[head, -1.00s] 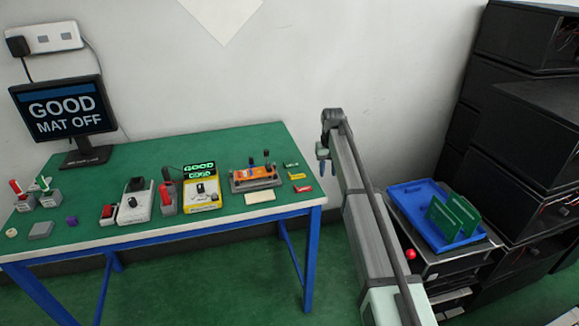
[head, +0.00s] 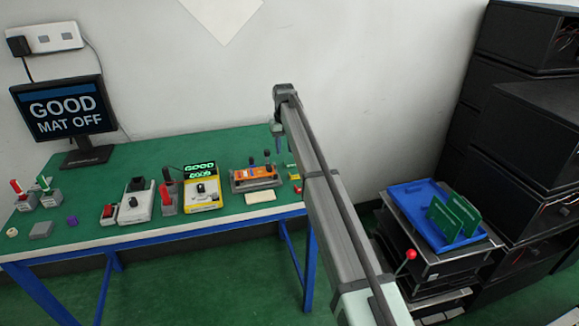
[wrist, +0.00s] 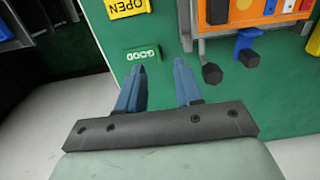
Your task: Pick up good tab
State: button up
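The green tab marked GOOD (wrist: 142,53) lies flat on the green bench top in the wrist view, close to the tip of my left finger. My gripper (wrist: 160,66) is open, with two blue fingers spread apart and nothing between them. The tab sits ahead and slightly left of the gap between the fingers. In the head view my gripper (head: 278,141) hangs over the right end of the bench, behind the orange fixture, and my arm partly covers the tab area.
The orange fixture (head: 254,174) with dark levers stands close on one side. A monitor (head: 64,108) reads GOOD, MAT OFF. A blue tray (head: 409,197) with green boards stands on the right cart.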

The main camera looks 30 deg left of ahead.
aim_at(292, 164)
jog(key=shift+w+a+f, duration=0.1)
jog(key=shift+w+f, duration=0.1)
jog(key=shift+f, duration=1.6)
jog(key=shift+w+f, duration=0.2)
jog(key=shift+f, duration=1.55)
jog(key=shift+c, duration=0.4)
grip_shut()
